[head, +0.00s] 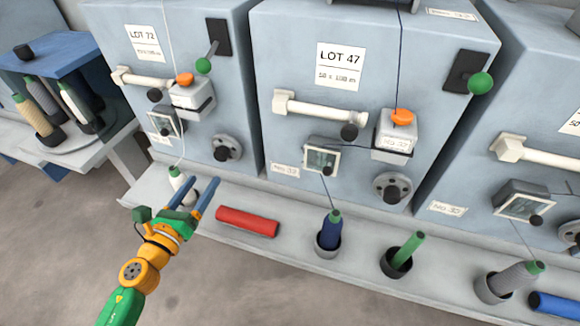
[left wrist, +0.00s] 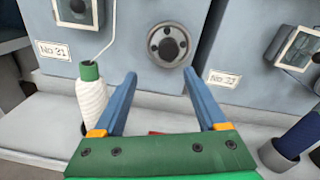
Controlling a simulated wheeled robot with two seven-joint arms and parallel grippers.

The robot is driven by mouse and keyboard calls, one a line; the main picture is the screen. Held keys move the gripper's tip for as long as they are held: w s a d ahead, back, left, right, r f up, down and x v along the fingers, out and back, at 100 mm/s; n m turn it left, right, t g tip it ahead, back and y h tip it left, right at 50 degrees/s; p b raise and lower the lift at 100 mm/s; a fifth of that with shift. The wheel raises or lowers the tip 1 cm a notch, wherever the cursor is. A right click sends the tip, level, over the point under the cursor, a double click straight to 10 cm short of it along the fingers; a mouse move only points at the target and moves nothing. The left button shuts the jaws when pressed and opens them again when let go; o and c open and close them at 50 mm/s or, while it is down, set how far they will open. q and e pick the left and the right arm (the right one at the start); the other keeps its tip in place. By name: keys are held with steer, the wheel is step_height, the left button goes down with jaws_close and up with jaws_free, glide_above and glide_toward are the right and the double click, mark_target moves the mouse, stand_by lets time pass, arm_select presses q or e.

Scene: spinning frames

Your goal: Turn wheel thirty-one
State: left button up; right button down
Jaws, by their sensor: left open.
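The left machine (head: 178,62), labelled LOT 72, carries a grey round wheel (head: 227,148) with a dark centre knob low on its front. The wheel also shows in the left wrist view (left wrist: 170,45), just beyond my fingertips. A small plate (left wrist: 52,50) left of it appears to read No 31, though its digits are blurred. My left gripper (head: 203,180) is open and empty, below and in front of the wheel, apart from it. In the left wrist view its two blue fingers (left wrist: 159,73) point up toward the wheel. My right gripper is not in view.
A white bobbin with a green top (left wrist: 92,100) stands close beside the left finger, its thread rising. A red cylinder (head: 247,221) lies on the ledge to the right. The LOT 47 machine (head: 370,30) stands alongside with its own wheel (head: 392,188). A blue bobbin (head: 330,232) stands before it.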

mark_target(219, 158)
arm_select(q)
steer(key=shift+w+d+r+m+h, duration=0.5)
steer(key=shift+w+d+r+m, duration=0.35)
steer(key=shift+d+m, duration=0.2)
steer(key=x, duration=0.5)
steer(key=shift+w+a+f, duration=0.15)
steer(key=shift+a+f, duration=0.05)
steer(key=shift+a, duration=0.05)
steer(key=shift+n, duration=0.25)
jaws_close()
